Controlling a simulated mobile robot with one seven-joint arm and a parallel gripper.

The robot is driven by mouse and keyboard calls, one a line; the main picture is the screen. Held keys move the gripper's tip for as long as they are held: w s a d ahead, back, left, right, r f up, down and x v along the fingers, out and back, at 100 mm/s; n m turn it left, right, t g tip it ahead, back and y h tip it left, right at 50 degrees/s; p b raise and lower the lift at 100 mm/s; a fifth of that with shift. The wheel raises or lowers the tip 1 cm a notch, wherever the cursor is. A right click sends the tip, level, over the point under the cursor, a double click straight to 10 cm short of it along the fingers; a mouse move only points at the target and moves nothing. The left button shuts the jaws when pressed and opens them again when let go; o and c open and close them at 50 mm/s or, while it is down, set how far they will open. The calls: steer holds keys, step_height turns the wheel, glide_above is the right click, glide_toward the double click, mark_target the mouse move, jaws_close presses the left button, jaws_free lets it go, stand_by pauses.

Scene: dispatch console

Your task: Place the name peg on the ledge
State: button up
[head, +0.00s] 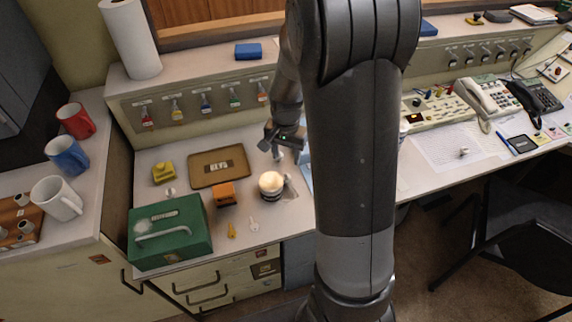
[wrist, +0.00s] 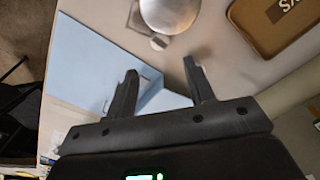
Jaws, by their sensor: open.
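A small pale peg-like piece (head: 278,155) stands on the desk just below my gripper (head: 284,138) in the head view. The raised ledge (head: 195,76) runs along the back of the desk, above a panel of colored tags. Another small pale piece (head: 170,191) stands by the green box, and one (head: 463,152) is on the right-hand paper.
A round lamp (head: 271,182) stands close in front of the gripper. The brown KEYS tray (head: 200,180) is to its left and a blue sheet (wrist: 88,55) lies beside it. A blue block (head: 248,51) and a paper roll (head: 130,40) occupy the ledge, with bare surface between.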

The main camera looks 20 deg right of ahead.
steer(key=s+a+r+n+t, duration=0.15)
steer(key=s+r, duration=0.25)
steer(key=r, duration=0.4)
steer(key=s+a+r+n+t, duration=0.15)
steer(key=s+r, duration=0.25)
steer(key=r, duration=0.4)
steer(key=s+r+n+t, duration=0.2)
steer(key=s+r+n, duration=0.2)
steer(key=s, duration=0.7)
step_height(320, 180, up, 3)
steer(key=shift+s+a+f+n, duration=0.2)
steer(key=shift+s+a+n, duration=0.1)
steer(key=shift+s, duration=0.1)
steer(key=shift+s+t, duration=0.3)
steer(key=shift+c, duration=0.3)
steer(key=shift+s, duration=0.15)
steer(key=shift+c, duration=1.4)
